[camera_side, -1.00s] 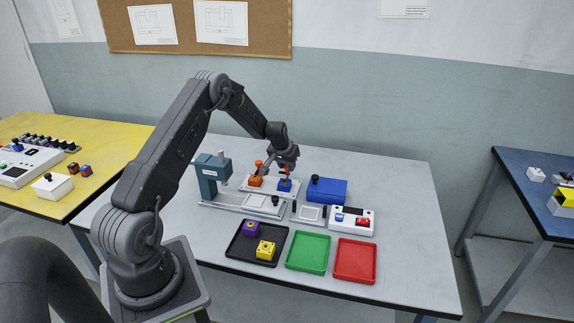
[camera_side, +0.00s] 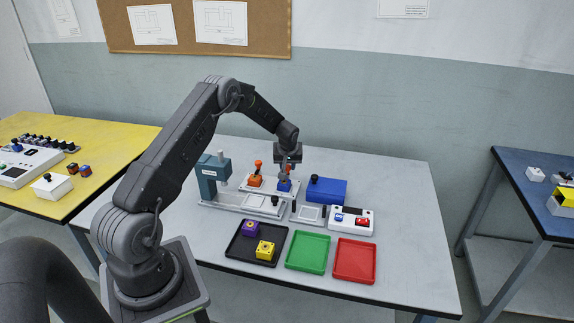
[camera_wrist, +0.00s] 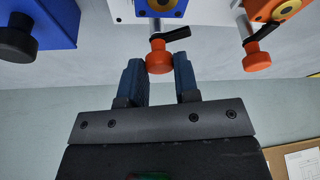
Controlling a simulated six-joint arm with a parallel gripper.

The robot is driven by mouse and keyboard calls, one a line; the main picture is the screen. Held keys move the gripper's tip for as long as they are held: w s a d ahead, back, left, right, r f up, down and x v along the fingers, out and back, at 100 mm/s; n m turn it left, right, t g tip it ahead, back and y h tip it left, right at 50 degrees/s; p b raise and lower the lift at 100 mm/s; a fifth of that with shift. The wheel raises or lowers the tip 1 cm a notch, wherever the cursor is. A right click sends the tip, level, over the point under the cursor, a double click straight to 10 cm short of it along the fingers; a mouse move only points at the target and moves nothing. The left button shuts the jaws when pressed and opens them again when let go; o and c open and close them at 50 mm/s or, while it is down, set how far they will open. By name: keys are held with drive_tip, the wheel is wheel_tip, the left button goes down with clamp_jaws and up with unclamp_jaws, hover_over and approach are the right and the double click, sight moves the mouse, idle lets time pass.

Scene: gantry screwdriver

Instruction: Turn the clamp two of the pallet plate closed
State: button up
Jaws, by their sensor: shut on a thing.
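The pallet plate (camera_side: 271,189) lies at the back middle of the table in the side view. It bears an orange block (camera_side: 256,181) and a blue block (camera_side: 285,186), each with an orange-knobbed clamp beside it. My gripper (camera_side: 286,166) is over the clamp by the blue block. In the wrist view my gripper (camera_wrist: 160,72) has its fingers on either side of this clamp's orange knob (camera_wrist: 160,57) and is shut on it. A black lever (camera_wrist: 171,35) shows by the knob. The other clamp (camera_wrist: 256,54) stands free by the orange block.
A blue box (camera_side: 329,190) with a black knob stands right of the plate, and a teal press (camera_side: 210,172) left of it. A black tray (camera_side: 232,253) with two blocks, a green tray (camera_side: 307,267) and a red tray (camera_side: 371,278) lie in front.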

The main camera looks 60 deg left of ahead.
drive_tip(key=n+g, duration=0.1)
drive_tip(key=n, duration=0.2)
drive_tip(key=n+g, duration=0.1)
drive_tip(key=n, duration=0.2)
drive_tip(key=shift+w+g+y, duration=0.2)
drive_tip(key=shift+g+y, duration=0.1)
drive_tip(key=n+g, duration=0.1)
drive_tip(key=n, duration=0.5)
drive_tip(key=shift+w+g+h, duration=0.15)
drive_tip(key=shift+g+h, duration=0.25)
drive_tip(key=o, duration=0.9)
drive_tip(key=v, duration=1.4)
drive_tip(key=shift+w+f, duration=0.1)
drive_tip(key=shift+w, duration=0.05)
